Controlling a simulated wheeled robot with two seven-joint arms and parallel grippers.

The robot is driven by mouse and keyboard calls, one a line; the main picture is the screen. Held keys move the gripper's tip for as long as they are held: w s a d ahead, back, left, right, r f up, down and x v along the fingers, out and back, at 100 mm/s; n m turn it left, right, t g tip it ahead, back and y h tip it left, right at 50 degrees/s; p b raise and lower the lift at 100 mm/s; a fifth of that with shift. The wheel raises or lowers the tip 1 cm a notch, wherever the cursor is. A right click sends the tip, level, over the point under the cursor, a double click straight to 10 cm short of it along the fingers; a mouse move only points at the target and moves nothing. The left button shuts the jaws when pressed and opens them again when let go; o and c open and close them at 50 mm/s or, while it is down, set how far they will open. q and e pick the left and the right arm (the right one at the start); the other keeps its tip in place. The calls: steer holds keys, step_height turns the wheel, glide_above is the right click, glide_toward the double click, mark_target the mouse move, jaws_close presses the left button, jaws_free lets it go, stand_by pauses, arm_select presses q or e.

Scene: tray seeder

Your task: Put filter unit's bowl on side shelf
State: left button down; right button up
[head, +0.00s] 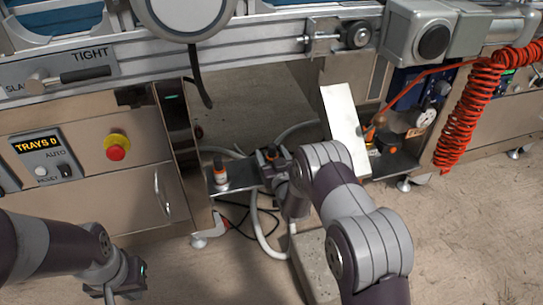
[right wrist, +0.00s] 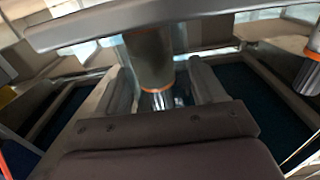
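My right gripper (head: 273,157) is at the right end of a small dark side shelf (head: 240,185). In the right wrist view a grey cylinder with an orange ring and a clear end (right wrist: 150,62), apparently the filter unit's bowl, stands between the fingers. A gap shows between it and the right-hand finger, so the gripper looks open around it. A similar orange-and-white piece (head: 220,177) stands upright on the shelf's left part. My left gripper (head: 126,285) is low at the left, away from these; its fingers are unclear.
A red emergency button (head: 117,152) and a TRAYS display (head: 38,146) are on the left cabinet. A tilted white panel (head: 345,130) stands right of my right gripper. A coiled red hose (head: 470,100) hangs at the right. Loose cables lie below the shelf.

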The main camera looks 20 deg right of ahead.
steer(key=shift+o, duration=0.9)
steer(key=shift+r, duration=0.2)
steer(key=shift+s+r+p, duration=0.1)
steer(key=shift+s+p, duration=0.25)
steer(key=shift+p, duration=0.1)
steer(key=s+r+g+p, duration=0.1)
steer(key=s+r+g, duration=0.2)
steer(key=s, duration=0.8)
steer(key=s+r+g+p, duration=0.2)
steer(key=s+r+g, duration=0.2)
steer(key=s+g, duration=0.4)
steer(key=s+r+g+p, duration=0.2)
steer(key=s+g, duration=0.3)
steer(key=s, duration=1)
steer(key=shift+s+a+r+g+h, duration=0.15)
steer(key=shift+s+r+g+h, duration=0.15)
steer(key=shift+r, duration=0.55)
